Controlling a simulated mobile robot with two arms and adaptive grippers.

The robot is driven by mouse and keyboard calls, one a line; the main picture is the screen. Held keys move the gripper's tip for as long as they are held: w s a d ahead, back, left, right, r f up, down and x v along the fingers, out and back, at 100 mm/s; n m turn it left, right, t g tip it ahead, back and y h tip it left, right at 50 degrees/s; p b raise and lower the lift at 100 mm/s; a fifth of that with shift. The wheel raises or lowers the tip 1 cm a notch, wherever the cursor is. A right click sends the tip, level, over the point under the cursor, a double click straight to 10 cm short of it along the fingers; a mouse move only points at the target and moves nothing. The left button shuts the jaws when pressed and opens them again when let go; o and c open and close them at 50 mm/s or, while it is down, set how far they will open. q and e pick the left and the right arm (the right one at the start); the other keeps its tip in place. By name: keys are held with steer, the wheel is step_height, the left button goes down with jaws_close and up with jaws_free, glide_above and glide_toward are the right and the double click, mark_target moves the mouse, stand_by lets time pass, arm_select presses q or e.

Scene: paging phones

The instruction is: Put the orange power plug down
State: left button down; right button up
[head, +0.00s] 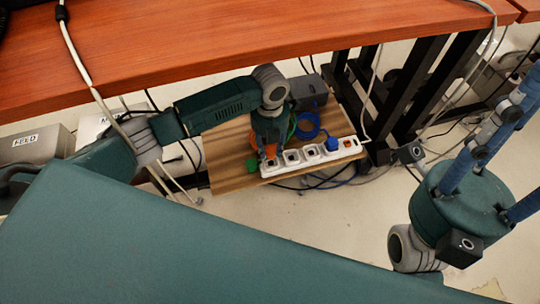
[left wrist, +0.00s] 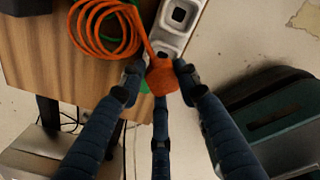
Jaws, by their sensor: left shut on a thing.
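My left gripper (head: 268,153) is over the left end of the white power strip (head: 313,161). In the left wrist view the same gripper (left wrist: 160,72) is shut on the orange power plug (left wrist: 162,78). The plug is at the near end of the strip (left wrist: 167,48), and its orange cord (left wrist: 105,30) lies coiled beside it. I cannot tell whether the plug touches the strip. In the head view the plug is mostly hidden by the gripper. My right gripper (head: 505,140) is at the right edge, its fingertips cut off.
The strip lies on a wooden board (head: 232,178) under a red-brown desk (head: 180,45). A blue plug (head: 332,144) is on the strip. A green plug (head: 252,166) lies left of it. Black desk legs (head: 415,85) and loose cables stand to the right. Grey boxes (head: 40,145) are at left.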

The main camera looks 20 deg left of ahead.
mark_target(270, 155)
arm_select(q)
step_height(270, 155, down, 4)
steer(key=shift+f+b, duration=0.2)
steer(key=shift+b, duration=0.8)
steer(key=shift+f, duration=0.15)
steer(key=c, duration=1.3)
jaws_free()
steer(key=shift+o, duration=0.2)
